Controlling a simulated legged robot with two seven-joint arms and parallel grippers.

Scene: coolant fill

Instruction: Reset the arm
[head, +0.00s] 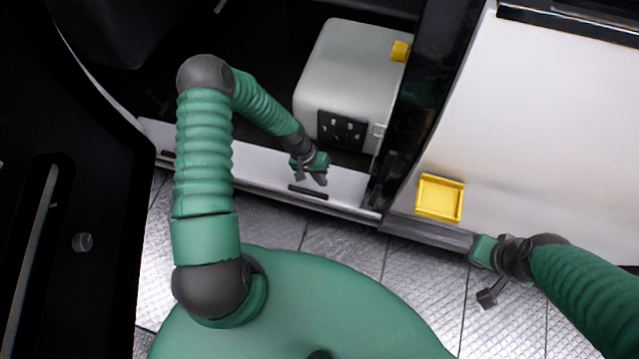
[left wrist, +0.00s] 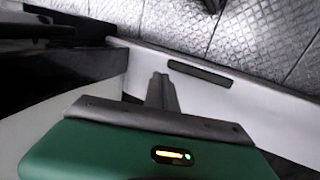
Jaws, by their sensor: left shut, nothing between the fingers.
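My left arm reaches from the green base over the sill, and its gripper (head: 316,178) hangs in front of the grey-white box, above the light sill strip. In the left wrist view the two fingers (left wrist: 160,92) are together, with nothing between them. My right gripper (head: 487,298) is at the lower right, over the metal floor and just below the white panel's lower edge. It is small and dark, and whether its fingers are apart is unclear.
The grey-white box (head: 345,75) has a yellow cap (head: 400,51) and a black socket panel (head: 341,130). A yellow square tray (head: 440,197) sits on the white panel (head: 560,130). A black post stands between them. The tread-plate floor (head: 345,246) is clear.

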